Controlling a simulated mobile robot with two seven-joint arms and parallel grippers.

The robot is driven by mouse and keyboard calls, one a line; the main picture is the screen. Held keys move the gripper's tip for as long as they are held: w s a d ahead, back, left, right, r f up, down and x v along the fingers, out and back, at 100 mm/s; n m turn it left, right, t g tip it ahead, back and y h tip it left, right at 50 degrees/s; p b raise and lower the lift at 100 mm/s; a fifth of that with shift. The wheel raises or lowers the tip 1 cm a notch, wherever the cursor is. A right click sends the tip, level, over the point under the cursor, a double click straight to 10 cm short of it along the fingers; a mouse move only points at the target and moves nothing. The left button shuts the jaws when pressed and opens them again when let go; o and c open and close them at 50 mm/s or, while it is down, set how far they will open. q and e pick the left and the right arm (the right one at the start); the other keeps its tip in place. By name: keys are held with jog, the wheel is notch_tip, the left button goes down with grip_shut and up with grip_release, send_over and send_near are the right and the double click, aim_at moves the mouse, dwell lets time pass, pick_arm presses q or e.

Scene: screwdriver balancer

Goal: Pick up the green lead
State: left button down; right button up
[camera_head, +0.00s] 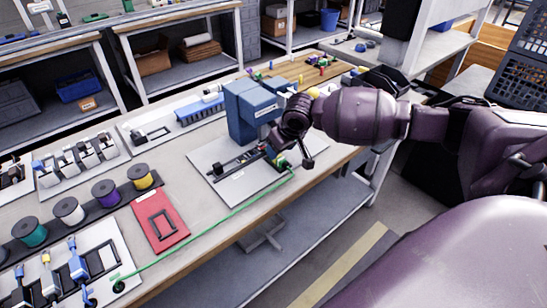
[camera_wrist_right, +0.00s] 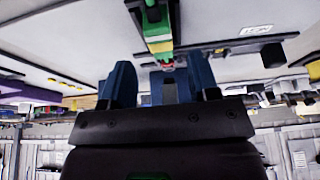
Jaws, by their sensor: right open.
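The green lead (camera_head: 215,228) runs along the table's front edge, from a dark end at the lower left up to the grey plate by the blue machine. A green connector (camera_head: 281,161) shows at its upper end, partly hidden by my right gripper (camera_head: 289,152). In the right wrist view, a green and yellow connector (camera_wrist_right: 158,32) with a reddish tip lies just beyond my right gripper (camera_wrist_right: 160,82), lined up with the gap between its two blue fingers. The fingers are apart, and I see no grip on the connector. My left gripper is not in view.
The blue machine (camera_head: 246,110) stands on the grey plate (camera_head: 205,163) close to my right gripper. Wire spools (camera_head: 105,192), a red tray (camera_head: 160,222) and a board with blue-handled clamps (camera_head: 78,262) occupy the table to the left. The table's front edge is near.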

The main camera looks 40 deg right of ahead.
jog(key=x, duration=0.3)
jog(key=shift+a+b, duration=0.15)
jog(key=shift+b, duration=0.2)
jog(key=shift+w+f, duration=0.2)
jog(key=shift+f, duration=0.1)
jog(key=shift+r, duration=0.1)
jog(key=c, duration=1)
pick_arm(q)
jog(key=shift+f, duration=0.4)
pick_arm(e)
jog(key=shift+o, duration=0.2)
